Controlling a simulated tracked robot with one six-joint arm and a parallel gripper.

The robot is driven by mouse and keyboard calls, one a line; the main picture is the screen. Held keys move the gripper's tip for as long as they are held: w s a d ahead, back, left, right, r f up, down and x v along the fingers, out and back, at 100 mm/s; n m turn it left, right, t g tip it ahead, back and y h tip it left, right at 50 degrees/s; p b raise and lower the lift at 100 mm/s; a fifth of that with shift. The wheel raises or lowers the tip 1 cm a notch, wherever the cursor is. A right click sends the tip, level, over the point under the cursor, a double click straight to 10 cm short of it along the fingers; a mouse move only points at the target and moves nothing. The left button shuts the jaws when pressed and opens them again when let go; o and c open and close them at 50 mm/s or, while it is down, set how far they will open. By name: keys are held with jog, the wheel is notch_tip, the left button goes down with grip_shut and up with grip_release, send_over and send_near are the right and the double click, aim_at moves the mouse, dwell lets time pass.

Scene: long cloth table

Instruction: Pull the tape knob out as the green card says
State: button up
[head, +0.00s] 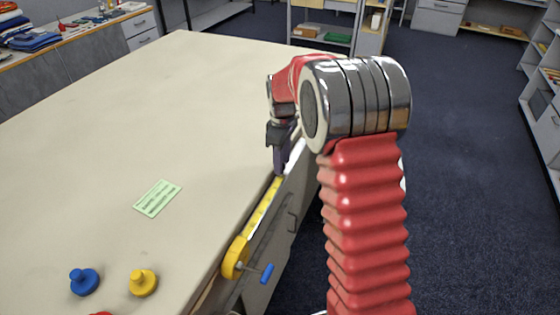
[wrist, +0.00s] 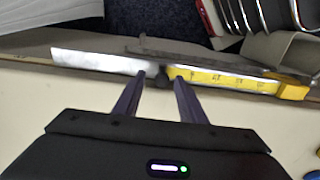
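A yellow tape case (head: 236,257) sits at the table's right edge, with a blue-handled part beside it. Its yellow tape strip (head: 261,211) runs along the edge away from the case, ending at my gripper (head: 280,170). In the wrist view the strip (wrist: 225,79) ends at a small dark knob (wrist: 160,74). The two fingers of my gripper (wrist: 160,78) stand apart, one each side of the knob; whether they touch it is unclear. A pale metal strip (wrist: 95,62) continues beyond the knob. The green card (head: 157,198) lies flat on the table; its print is too small to read.
A blue knobbed piece (head: 84,281) and a yellow knobbed piece (head: 143,282) stand at the near left of the table (head: 150,105). A red piece is cut off at the bottom edge. Most of the tabletop is clear. Drawers lie below the edge.

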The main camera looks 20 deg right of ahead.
notch_tip(320, 180, up, 14)
jog(key=shift+f, duration=0.2)
dwell(0.4)
jog(key=shift+s, duration=0.1)
